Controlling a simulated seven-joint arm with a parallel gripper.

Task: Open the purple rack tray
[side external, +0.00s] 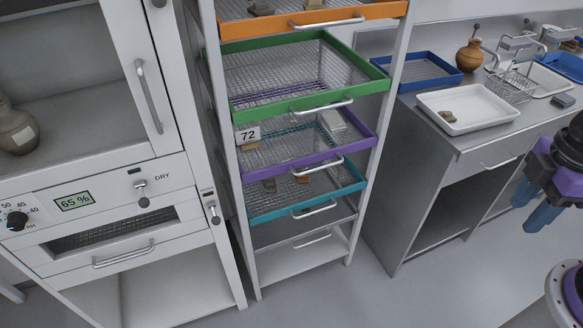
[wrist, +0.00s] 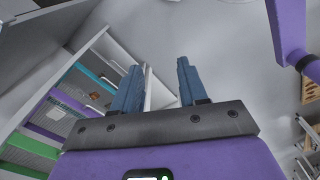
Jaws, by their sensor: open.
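The purple rack tray (side external: 349,154) sits in the white rack in the side external view, below the green tray (side external: 262,112) and above the teal tray (side external: 272,213). It has a silver bar handle (side external: 320,167) on its front. A card marked 72 (side external: 247,135) and some pale pieces show in it. The purple tray also shows in the wrist view (wrist: 72,102), at the left. My gripper (side external: 541,205) is at the right edge of the side external view, well away from the rack. Its blue fingers are apart and empty in the wrist view (wrist: 157,85).
An orange tray (side external: 310,23) is at the rack's top. A drying cabinet (side external: 105,215) stands left of the rack. At right, a grey bench (side external: 440,140) carries a white tray (side external: 466,110), a blue tray (side external: 424,70) and a jug (side external: 469,55). The floor before the rack looks clear.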

